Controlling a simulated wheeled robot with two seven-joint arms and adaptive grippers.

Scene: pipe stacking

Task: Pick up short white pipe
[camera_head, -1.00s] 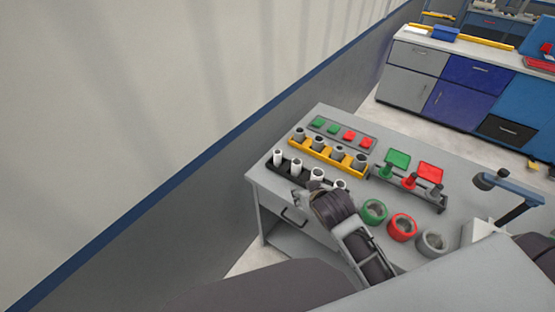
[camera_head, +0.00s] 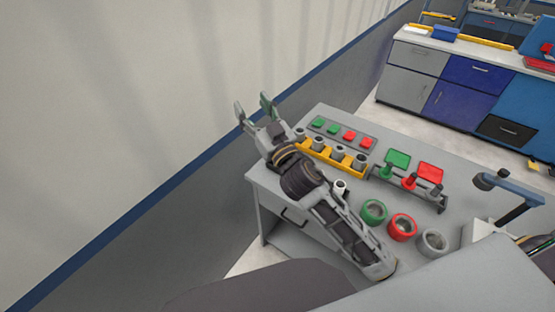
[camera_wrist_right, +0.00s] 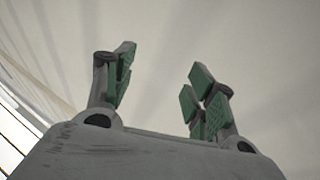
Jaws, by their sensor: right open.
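One white pipe (camera_head: 340,187) shows in its rack on the workbench in the head view, just right of my right arm. The other white pipes and most of their black rack are hidden behind my arm. My right gripper (camera_head: 253,107) is raised above the bench's left end, fingers spread and pointing up toward the wall. In the right wrist view its two green-padded fingers (camera_wrist_right: 160,88) are wide apart with nothing between them. My left gripper is not in view.
A yellow rack (camera_head: 350,170) with grey pipes stands behind the white pipe. Green and red buttons (camera_head: 342,133) lie at the back. Green, red and grey rings (camera_head: 403,227) sit at front right, near a rack with green and red plates (camera_head: 397,158). A wall (camera_head: 150,100) rises left.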

